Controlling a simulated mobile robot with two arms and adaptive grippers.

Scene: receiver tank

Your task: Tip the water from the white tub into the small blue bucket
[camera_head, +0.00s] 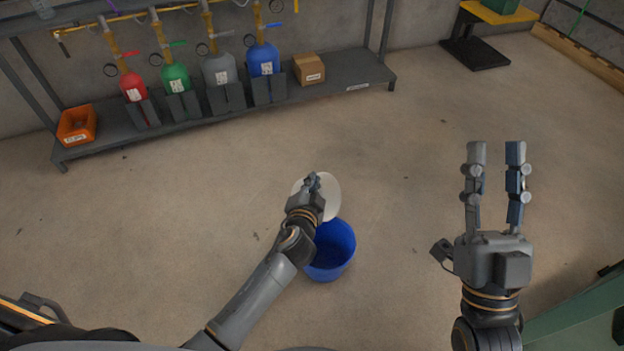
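The white tub (332,192) shows as a pale round shape near the middle of the view, partly hidden by my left gripper. The small blue bucket (344,266) stands upright on the floor just below it in the picture, open at the top. The tub overlaps the bucket's far rim. My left gripper (312,180) is at the tub, its fingers close together and apparently shut on it. My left wrist covers part of the bucket's left side. I cannot make out water in either vessel. My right gripper (495,150) is open and empty, well right of the bucket.
A grey rack (345,82) along the wall holds several gas cylinders, an orange bin (77,126) and a cardboard box (308,69). A green structure (580,315) is at the lower right. A yellow-topped stand (497,12) is at the back. The floor around the bucket is clear.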

